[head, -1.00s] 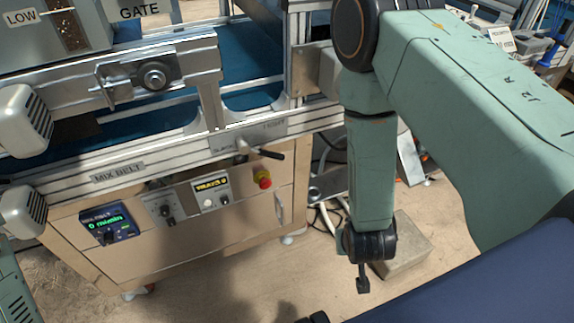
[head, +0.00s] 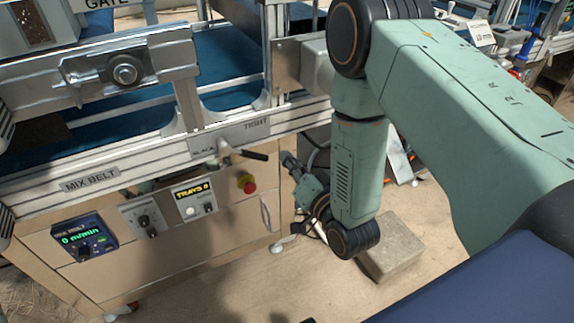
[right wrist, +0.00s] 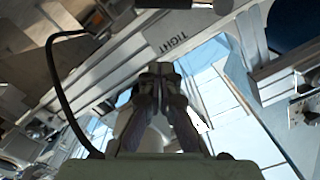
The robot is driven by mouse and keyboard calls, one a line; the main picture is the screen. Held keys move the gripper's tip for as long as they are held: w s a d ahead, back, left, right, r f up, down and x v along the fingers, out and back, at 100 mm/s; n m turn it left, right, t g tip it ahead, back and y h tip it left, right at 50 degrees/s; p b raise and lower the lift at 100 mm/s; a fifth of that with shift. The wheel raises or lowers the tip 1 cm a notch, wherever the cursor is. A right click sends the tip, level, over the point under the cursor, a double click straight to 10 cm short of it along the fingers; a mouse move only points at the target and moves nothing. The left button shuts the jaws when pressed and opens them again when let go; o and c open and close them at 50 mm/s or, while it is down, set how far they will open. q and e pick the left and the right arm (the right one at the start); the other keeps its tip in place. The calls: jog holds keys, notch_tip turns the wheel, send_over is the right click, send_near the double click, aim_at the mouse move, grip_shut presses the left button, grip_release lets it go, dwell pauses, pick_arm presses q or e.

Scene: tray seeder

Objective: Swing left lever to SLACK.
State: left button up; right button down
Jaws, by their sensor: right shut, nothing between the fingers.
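A lever with a black handle (head: 250,154) sits on the front rail of the machine, below a plate (head: 230,137) marked SLACK at its left and TIGHT at its right. The handle points right, toward the TIGHT end. My right gripper (head: 287,158) is just right of the handle tip, apart from it in the picture; the depth gap is hard to judge. It is shut and empty, pointing up and left. In the right wrist view the shut fingertips (right wrist: 161,69) show below the TIGHT lettering; I cannot make out the lever clearly there. My left gripper is out of view.
The MIX BELT control panel (head: 82,236), a TRAYS panel (head: 194,197) and a red stop button (head: 247,184) are on the cabinet below the rail. A concrete block (head: 393,250) lies on the floor beneath my right arm. The floor before the cabinet is clear.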

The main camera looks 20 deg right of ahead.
jog(key=b, duration=0.2)
send_over(265, 158)
jog(key=s+d, duration=0.2)
jog(key=s, duration=0.2)
pick_arm(q)
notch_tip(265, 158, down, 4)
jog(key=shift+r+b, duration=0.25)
jog(key=shift+b, duration=0.35)
pick_arm(e)
jog(key=f, duration=0.1)
jog(key=w+a+f, duration=0.1)
jog(key=a+f, duration=0.1)
jog(key=shift+w+a+f, duration=0.25)
jog(key=shift+w+f, duration=0.05)
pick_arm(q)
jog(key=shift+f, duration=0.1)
pick_arm(e)
jog(key=shift+w+f, duration=0.1)
jog(key=shift+a+f, duration=0.1)
jog(key=shift+s+m, duration=0.2)
jog(key=shift+m, duration=0.1)
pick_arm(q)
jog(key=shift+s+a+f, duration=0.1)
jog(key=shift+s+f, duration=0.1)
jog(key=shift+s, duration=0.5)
